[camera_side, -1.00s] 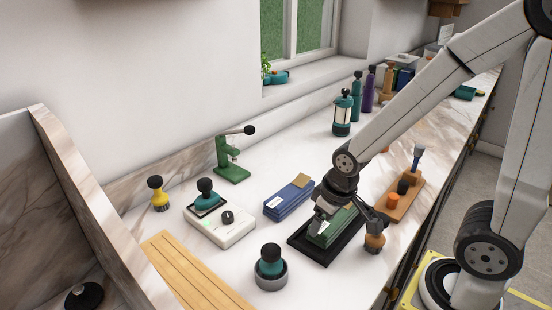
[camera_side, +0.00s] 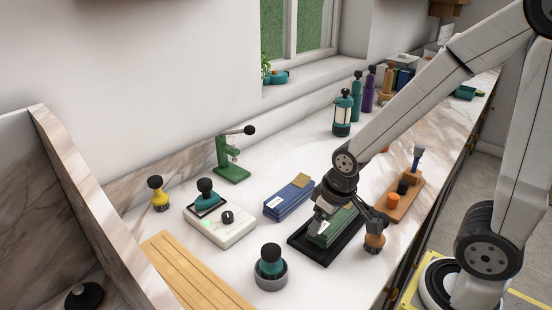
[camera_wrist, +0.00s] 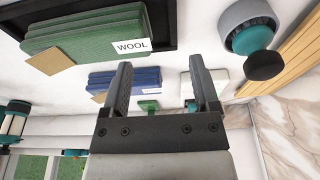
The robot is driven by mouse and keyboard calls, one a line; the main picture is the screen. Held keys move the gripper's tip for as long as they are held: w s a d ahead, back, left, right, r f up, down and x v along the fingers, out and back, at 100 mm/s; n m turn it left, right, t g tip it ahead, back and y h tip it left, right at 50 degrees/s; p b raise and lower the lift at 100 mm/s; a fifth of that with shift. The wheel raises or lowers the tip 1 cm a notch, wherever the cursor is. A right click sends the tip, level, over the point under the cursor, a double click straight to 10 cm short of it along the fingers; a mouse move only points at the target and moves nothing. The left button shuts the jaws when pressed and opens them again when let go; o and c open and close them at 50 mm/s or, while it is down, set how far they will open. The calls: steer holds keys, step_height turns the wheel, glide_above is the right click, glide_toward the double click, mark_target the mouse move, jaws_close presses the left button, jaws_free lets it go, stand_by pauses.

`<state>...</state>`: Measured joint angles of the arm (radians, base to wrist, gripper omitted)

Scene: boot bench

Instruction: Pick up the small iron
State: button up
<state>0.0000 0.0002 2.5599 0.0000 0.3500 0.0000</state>
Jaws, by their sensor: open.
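My gripper (camera_side: 348,222) hangs low over a black tray (camera_side: 325,262) with green pads, and its jaws are open and empty. The wrist view also shows my gripper (camera_wrist: 160,66), with nothing between its fingers. Several knobbed tools stand to the left: a teal one (camera_side: 205,190) on a white base unit (camera_side: 235,232), a teal one (camera_side: 271,262) in a grey round holder (camera_side: 271,280), and a yellow one (camera_side: 157,194). I cannot tell for certain which is the small iron. The holder's teal tool shows at the wrist view's upper right (camera_wrist: 250,40).
Blue pads (camera_side: 288,203) and a green lever press (camera_side: 231,160) stand behind the tray. A wooden-handled tool (camera_side: 374,245) stands close to my right finger. A wooden board (camera_side: 190,270) lies at the front left. Bottles and a lantern-like item (camera_side: 342,115) stand further back.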

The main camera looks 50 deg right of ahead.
stand_by(0.4)
steer(key=shift+o, duration=1.3)
steer(key=shift+w, duration=0.1)
step_height(320, 180, up, 6)
steer(key=f+t, duration=0.1)
steer(key=t, duration=0.1)
glide_above(204, 181)
steer(key=s, duration=0.2)
steer(key=shift+r, duration=0.25)
steer(key=shift+x, duration=1.3)
steer(key=shift+x, duration=2.6)
